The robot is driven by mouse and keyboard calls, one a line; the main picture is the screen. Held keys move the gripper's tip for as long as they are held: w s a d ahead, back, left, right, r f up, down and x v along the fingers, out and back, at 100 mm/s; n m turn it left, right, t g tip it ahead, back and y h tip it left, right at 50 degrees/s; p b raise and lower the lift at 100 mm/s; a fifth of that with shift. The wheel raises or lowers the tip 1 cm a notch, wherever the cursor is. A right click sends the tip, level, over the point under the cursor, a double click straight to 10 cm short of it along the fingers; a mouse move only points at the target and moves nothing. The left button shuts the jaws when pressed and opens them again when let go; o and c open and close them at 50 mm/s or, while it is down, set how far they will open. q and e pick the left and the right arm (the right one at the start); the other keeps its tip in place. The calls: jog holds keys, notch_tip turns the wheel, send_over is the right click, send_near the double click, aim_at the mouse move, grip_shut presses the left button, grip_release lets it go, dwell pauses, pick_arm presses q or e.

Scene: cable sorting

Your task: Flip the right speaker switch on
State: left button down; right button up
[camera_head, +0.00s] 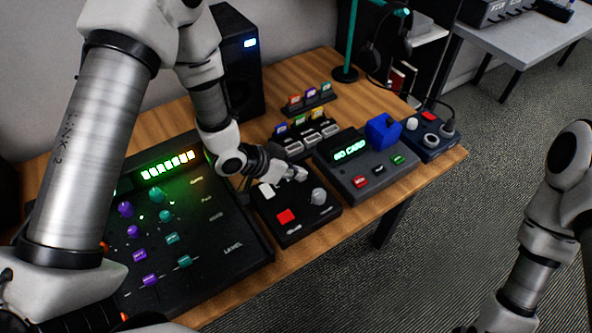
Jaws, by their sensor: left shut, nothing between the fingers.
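A black speaker (238,65) with a lit blue light stands at the back of the table. A black control box (300,228) in the middle carries a pale switch or button (267,191), a red button (286,216) and a grey knob (319,196). I cannot read its labels or tell which control is the right speaker switch. My left gripper (302,174) is shut and empty, over the back edge of this box; contact cannot be told. Its arm hides part of the table. My right arm shows at the right, off the table, with its gripper out of view.
A large mixer panel (225,245) lies left of the box. A grey card device (365,180) reading "NO CARD", with a blue block (382,131), stands right. A dark blue box (432,143) sits far right.

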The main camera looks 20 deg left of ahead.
pick_arm(q)
jog(key=shift+w+a+r+p, duration=0.2)
jog(key=shift+a+p, duration=0.1)
jog(key=shift+p, duration=0.15)
jog(key=shift+w+a, duration=0.25)
jog(key=shift+a, duration=0.1)
